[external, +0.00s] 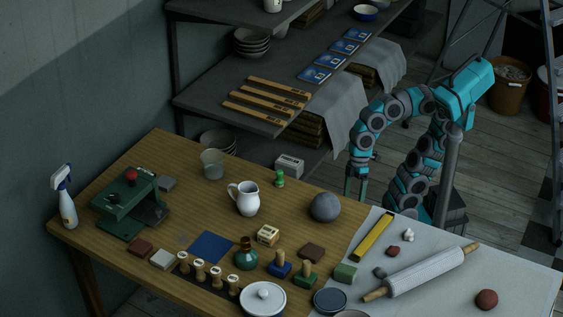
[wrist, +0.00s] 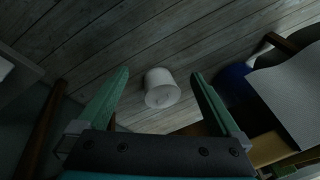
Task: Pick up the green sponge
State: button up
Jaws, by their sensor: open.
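My gripper (external: 356,192) hangs fingers down beyond the table's far edge, well behind and above the sponge.
Near the sponge are a yellow box (external: 373,237), a rolling pin (external: 421,272), a green-based stamp (external: 305,275) and a dark round dish (external: 330,300). A grey ball (external: 324,207) sits near the far edge. A white bucket (wrist: 161,89) stands on the floor.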

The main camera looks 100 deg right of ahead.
jog(key=w+a+r+m+t+y+p, duration=0.15)
jog(key=w+a+r+y, duration=0.25)
jog(key=a+r, duration=0.55)
jog(key=w+a+r+m+t+y, duration=0.3)
jog(key=a+r, duration=0.4)
jog(key=r, duration=0.6)
jog(key=w+a+r+m+t+y+p, duration=0.1)
jog(key=w+a+r+m+y, duration=0.3)
jog(key=a+r, duration=0.55)
jog(key=w+a+m+t+p, duration=0.1)
jog(key=w+a+m+t, duration=0.3)
jog(key=m, duration=0.6)
jog(key=m+g+h+p, duration=0.1)
jog(key=m+g+h, duration=0.25)
jog(key=m, duration=0.65)
send_near(346, 268)
jog(key=shift+w+a+f+t+h, duration=0.2)
jog(key=shift+a+f+t, duration=0.1)
jog(key=shift+a, duration=0.15)
jog(key=shift+w+a+f+t+h, duration=0.1)
jog(key=shift+w+a+f+t, duration=0.15)
jog(key=shift+a, duration=0.25)
jog(key=shift+a+f, duration=0.1)
jog(key=shift+f, duration=0.25)
jog(key=shift+w+a+f, duration=0.15)
jog(key=shift+x, duration=3.5)
jog(key=shift+c, duration=0.2)
